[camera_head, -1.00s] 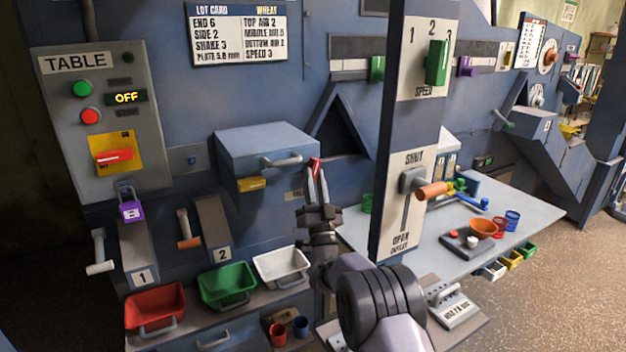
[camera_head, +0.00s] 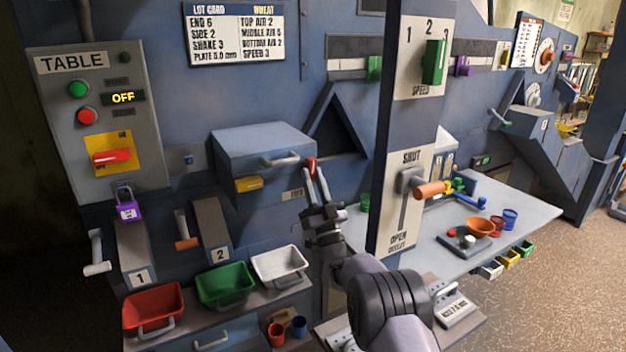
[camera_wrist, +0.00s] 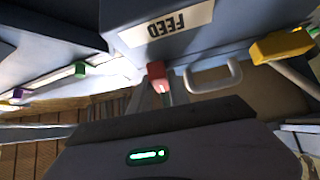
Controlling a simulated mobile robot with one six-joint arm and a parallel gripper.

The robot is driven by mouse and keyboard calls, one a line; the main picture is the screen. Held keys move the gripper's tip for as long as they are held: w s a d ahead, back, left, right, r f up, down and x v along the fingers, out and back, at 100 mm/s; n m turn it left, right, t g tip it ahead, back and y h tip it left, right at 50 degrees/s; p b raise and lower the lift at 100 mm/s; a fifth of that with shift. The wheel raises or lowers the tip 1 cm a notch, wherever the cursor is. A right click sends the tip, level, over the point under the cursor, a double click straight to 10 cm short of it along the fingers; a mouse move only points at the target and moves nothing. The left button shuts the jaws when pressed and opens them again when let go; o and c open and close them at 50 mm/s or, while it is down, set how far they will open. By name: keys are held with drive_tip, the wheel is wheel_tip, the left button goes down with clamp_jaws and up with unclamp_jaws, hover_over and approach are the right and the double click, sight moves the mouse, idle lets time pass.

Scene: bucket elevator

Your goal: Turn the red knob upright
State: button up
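The red knob (camera_head: 111,156) is a bar handle on a yellow plate (camera_head: 96,141), low on the grey TABLE panel (camera_head: 148,150) at left in the head view. The bar lies about horizontal. My gripper (camera_head: 316,172) is far to its right, pointing up in front of the blue machine near the drawer-like box. A small red piece (camera_head: 310,166) shows at the fingertips, also in the wrist view (camera_wrist: 155,70); I cannot tell whether it belongs to a finger. The fingers look narrow and close, and their opening is unclear. The knob does not show in the wrist view.
The blue box (camera_head: 260,140) has a grey handle (camera_head: 280,160), beside my gripper. The post (camera_head: 405,110) with SPEED and outlet levers stands right of it. Red (camera_head: 152,305), green (camera_head: 226,285) and white (camera_head: 279,265) bins sit below. An OFF display (camera_head: 124,97) is above the knob.

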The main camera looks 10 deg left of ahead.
drive_tip(key=o, duration=0.4)
